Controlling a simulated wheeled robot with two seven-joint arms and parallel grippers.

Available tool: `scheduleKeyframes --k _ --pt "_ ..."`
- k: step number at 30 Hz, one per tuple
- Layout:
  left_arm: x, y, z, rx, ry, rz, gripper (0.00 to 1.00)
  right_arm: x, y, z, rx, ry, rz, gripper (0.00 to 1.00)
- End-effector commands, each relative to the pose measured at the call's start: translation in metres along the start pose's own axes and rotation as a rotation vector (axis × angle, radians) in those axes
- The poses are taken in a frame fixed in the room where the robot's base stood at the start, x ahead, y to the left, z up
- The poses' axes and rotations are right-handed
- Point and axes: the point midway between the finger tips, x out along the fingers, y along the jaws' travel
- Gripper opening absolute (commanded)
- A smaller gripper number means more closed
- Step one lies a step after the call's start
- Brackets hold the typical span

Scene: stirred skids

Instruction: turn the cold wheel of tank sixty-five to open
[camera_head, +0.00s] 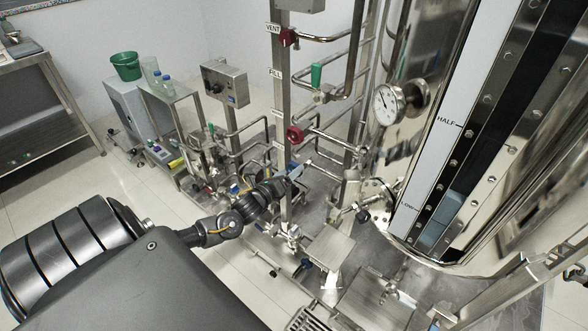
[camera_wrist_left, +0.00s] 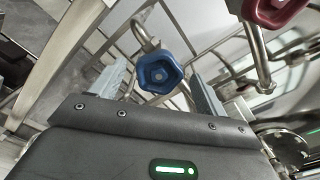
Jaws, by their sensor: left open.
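In the left wrist view a blue lobed handwheel (camera_wrist_left: 160,75) sits on a bent steel pipe, between the two grey fingers of my left gripper (camera_wrist_left: 158,84). The fingers are apart, one on each side of the wheel, with no clear contact. In the head view my left gripper (camera_head: 292,172) is at the pipe stand, and I cannot make out the blue wheel there. A red handwheel (camera_head: 295,135) is just above the gripper; a red wheel (camera_wrist_left: 275,10) also shows at the wrist view's top right. No tank number is readable. My right gripper is not in view.
A polished tank (camera_head: 408,55) with a gauge (camera_head: 389,104) and level strip stands right of the pipes. A green handle (camera_head: 317,75) and upper red wheel (camera_head: 289,37) are on the stand. A grey control box (camera_head: 225,84) stands behind, left. Pale floor is open at left.

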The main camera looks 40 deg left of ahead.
Motion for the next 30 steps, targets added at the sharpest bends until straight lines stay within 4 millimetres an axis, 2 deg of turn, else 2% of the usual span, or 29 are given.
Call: scheduleKeyframes --k 3,6,17,27,30 --pt "0.017 0.000 0.000 -0.001 -0.002 0.000 0.75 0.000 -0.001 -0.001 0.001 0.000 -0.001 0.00" --pt "0.024 0.000 0.000 -0.001 -0.002 0.000 0.75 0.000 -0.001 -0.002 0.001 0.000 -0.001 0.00" --pt "0.029 0.000 0.000 -0.001 0.001 0.001 0.75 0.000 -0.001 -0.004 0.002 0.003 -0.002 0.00" --pt "0.029 0.000 0.000 -0.001 0.000 0.001 0.32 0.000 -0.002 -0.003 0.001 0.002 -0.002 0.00" --pt "0.029 0.000 0.000 -0.003 0.000 0.001 0.31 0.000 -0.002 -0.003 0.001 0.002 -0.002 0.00"
